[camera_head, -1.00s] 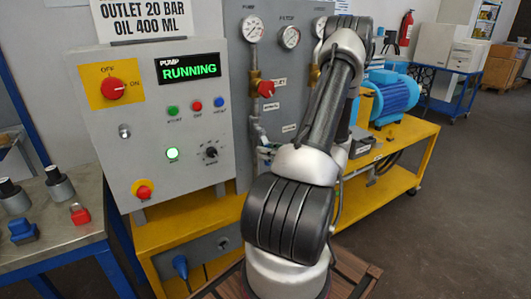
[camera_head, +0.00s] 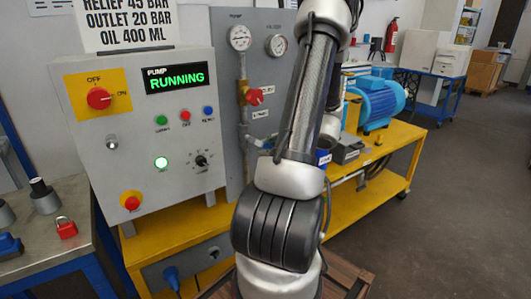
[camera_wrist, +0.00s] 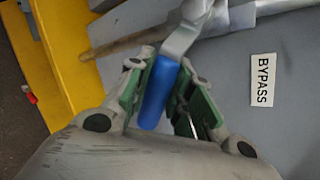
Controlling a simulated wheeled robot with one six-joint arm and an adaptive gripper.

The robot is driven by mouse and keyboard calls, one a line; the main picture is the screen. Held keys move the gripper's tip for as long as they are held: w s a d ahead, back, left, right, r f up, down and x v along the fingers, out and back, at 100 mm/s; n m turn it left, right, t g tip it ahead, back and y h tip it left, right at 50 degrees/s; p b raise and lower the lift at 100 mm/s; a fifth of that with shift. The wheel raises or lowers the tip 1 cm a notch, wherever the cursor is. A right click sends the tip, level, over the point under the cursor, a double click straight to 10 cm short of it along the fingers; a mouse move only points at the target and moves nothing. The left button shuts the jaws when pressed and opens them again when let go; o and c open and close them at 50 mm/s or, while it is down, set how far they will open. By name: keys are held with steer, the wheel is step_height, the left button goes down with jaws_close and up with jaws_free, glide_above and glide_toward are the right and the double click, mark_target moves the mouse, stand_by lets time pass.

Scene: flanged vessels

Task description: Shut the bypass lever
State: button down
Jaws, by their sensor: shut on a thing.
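The bypass lever (camera_wrist: 157,95) shows in the wrist view as a blue sleeve on a bent metal arm, joined to a pipe at the top. My gripper (camera_wrist: 166,73) is around the blue sleeve, one green-padded finger on each side, shut on it. A white BYPASS label (camera_wrist: 262,80) is on the grey panel to the right of the lever. In the head view my own arm hides the gripper, and I cannot make out the lever there.
The control box (camera_head: 145,140) with a lit RUNNING display (camera_head: 175,78) stands left of my arm. A red-handled valve (camera_head: 253,96) and gauges are on the grey panel. A blue motor (camera_head: 378,100) sits on the yellow bench (camera_head: 385,170). Open floor lies at right.

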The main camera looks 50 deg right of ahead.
steer(key=shift+s+d+r+n+g+h, duration=0.1)
steer(key=shift+d+r+n+g+h, duration=0.1)
steer(key=shift+r+n+h, duration=0.2)
steer(key=shift+d+r+n+g+h, duration=0.1)
steer(key=shift+r+n+g+h, duration=0.1)
steer(key=shift+r+n+h, duration=0.2)
steer(key=shift+d+r+n+g+h, duration=0.2)
steer(key=shift+r+n+g+h, duration=0.2)
steer(key=shift+r+n+h, duration=0.75)
steer(key=c, duration=1.3)
jaws_free()
steer(key=shift+o, duration=0.2)
steer(key=v, duration=1.2)
steer(key=shift+s+f+m, duration=0.1)
steer(key=shift+f+m, duration=0.05)
steer(key=shift+m, duration=0.1)
